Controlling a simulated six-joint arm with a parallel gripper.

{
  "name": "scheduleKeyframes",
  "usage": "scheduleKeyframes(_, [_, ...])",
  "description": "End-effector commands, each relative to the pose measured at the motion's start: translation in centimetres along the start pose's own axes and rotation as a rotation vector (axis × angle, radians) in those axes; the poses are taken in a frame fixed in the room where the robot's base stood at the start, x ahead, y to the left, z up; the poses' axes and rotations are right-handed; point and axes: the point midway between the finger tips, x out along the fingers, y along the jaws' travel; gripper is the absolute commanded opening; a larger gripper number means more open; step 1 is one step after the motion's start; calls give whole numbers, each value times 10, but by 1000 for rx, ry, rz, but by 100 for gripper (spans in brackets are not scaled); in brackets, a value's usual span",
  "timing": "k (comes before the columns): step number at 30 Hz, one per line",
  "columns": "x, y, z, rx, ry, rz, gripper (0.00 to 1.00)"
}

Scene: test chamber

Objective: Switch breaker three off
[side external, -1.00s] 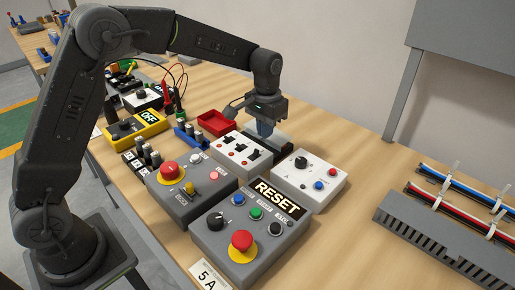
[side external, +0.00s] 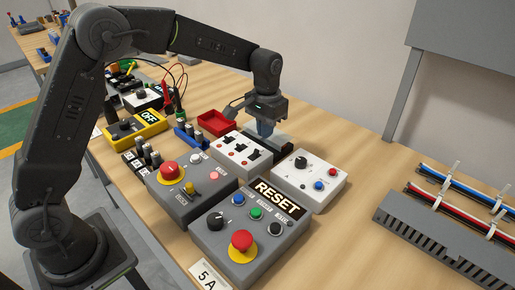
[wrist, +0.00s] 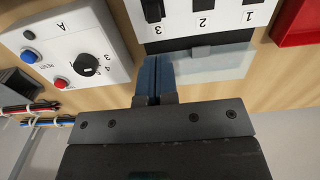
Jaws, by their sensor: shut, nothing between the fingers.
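The white-topped breaker box (side external: 238,163) stands mid-bench in the side view, with three black toggles in a row. In the wrist view its panel (wrist: 176,27) shows at the top, marked 3, 2 and 1 from left to right. Breaker three's black toggle (wrist: 152,9) is partly cut off by the picture's top edge. It reaches lower in the picture than breaker two's toggle (wrist: 201,5). My gripper (wrist: 152,58) is shut and empty, its blue fingertips together. It also shows in the side view (side external: 265,132), just behind the box's far edge, near breaker three's end. Contact is unclear.
A white box with a dial (side external: 307,175) stands to the right, close to my gripper. Grey button boxes, one with a RESET sign (side external: 278,196), stand in front. A red tray (side external: 214,122) lies behind left. Bare bench (side external: 350,145) is free toward the back right.

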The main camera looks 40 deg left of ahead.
Motion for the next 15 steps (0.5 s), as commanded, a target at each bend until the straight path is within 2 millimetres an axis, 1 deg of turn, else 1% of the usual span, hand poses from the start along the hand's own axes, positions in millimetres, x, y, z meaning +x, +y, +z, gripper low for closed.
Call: scheduleKeyframes(15, [15, 0, 0, 0, -1, 0, 0])
